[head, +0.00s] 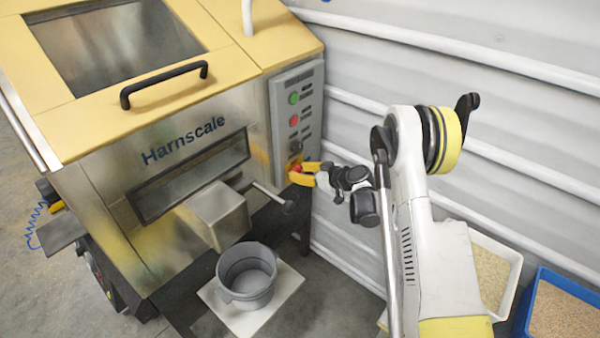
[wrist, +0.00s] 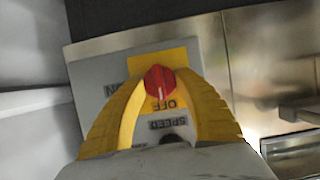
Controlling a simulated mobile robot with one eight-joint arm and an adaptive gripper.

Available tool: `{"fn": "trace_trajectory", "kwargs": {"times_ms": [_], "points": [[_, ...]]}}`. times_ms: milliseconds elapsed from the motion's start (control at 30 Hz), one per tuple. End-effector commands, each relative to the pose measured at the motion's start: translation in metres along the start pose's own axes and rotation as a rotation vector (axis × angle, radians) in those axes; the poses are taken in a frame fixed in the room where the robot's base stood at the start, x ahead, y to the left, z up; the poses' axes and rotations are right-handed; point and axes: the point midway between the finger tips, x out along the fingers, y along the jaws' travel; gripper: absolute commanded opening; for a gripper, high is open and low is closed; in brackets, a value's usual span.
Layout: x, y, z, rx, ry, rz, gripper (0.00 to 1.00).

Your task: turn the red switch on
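The red switch (wrist: 159,80) is a small rotary knob on a yellow plate (wrist: 178,56) in the wrist view. Its white mark points at the word OFF (wrist: 165,104); the ON label (wrist: 113,89) lies to the left, partly covered by a finger. My gripper (wrist: 161,80) has its two yellow fingertips on either side of the knob, apparently touching it. In the head view my gripper (head: 303,173) is at the lower part of the grey control panel (head: 307,98), with the red switch mostly hidden between its fingers.
A green button (head: 293,98) and a red button (head: 294,120) sit above the switch on the panel. A lever with a dark knob (head: 290,206) sticks out below left. A grey bucket (head: 247,288) stands under the hopper's spout. A ribbed wall (head: 450,110) is close on the right.

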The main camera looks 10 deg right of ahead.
Motion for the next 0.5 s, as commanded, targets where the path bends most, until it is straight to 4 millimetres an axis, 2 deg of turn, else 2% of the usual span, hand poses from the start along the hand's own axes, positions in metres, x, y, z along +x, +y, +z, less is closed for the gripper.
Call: {"fn": "trace_trajectory", "kwargs": {"times_ms": [500], "points": [[-0.0003, 0.0005, 0.0002, 0.051, 0.001, -0.021, 0.08]]}}
